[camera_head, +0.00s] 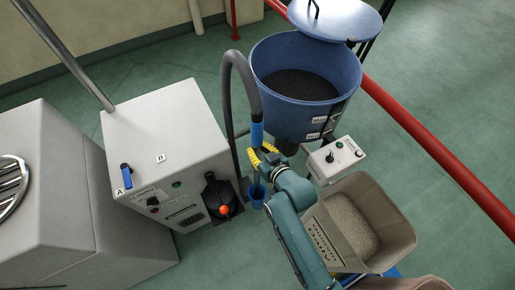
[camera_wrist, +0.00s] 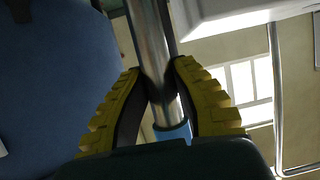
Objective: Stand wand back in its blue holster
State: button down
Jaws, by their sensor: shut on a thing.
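The wand (camera_head: 257,134) has a blue grip and a grey metal tube, with a dark hose (camera_head: 228,85) arching from its top. My gripper (camera_head: 262,158) has yellow ribbed fingers and is shut on the wand's tube below the blue grip. The wand stands roughly upright. In the wrist view the shiny tube of the wand (camera_wrist: 152,45) passes between the fingers of my gripper (camera_wrist: 160,88). The blue holster (camera_head: 257,196) is a small cup directly below my gripper. The tube's lower end is at the holster's mouth; I cannot tell whether it is inside or just above.
A grey cabinet (camera_head: 165,135) with a black-and-orange switch (camera_head: 217,196) stands left of the holster. A blue bin of dark pellets (camera_head: 265,75) is behind my gripper. A control box (camera_head: 335,158) and a beige bin (camera_head: 395,210) are at the right. A red rail (camera_head: 440,150) crosses the right side.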

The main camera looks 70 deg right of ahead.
aim_at(259, 178)
notch_tip(259, 178, down, 22)
jog(key=b, duration=1.6)
jog(key=shift+f+b, duration=0.2)
jog(key=shift+b, duration=0.15)
jog(key=c, duration=0.9)
grip_release()
jog(key=o, duration=0.3)
jog(key=shift+f, duration=0.2)
jog(key=o, duration=0.4)
jog(key=shift+r, duration=0.15)
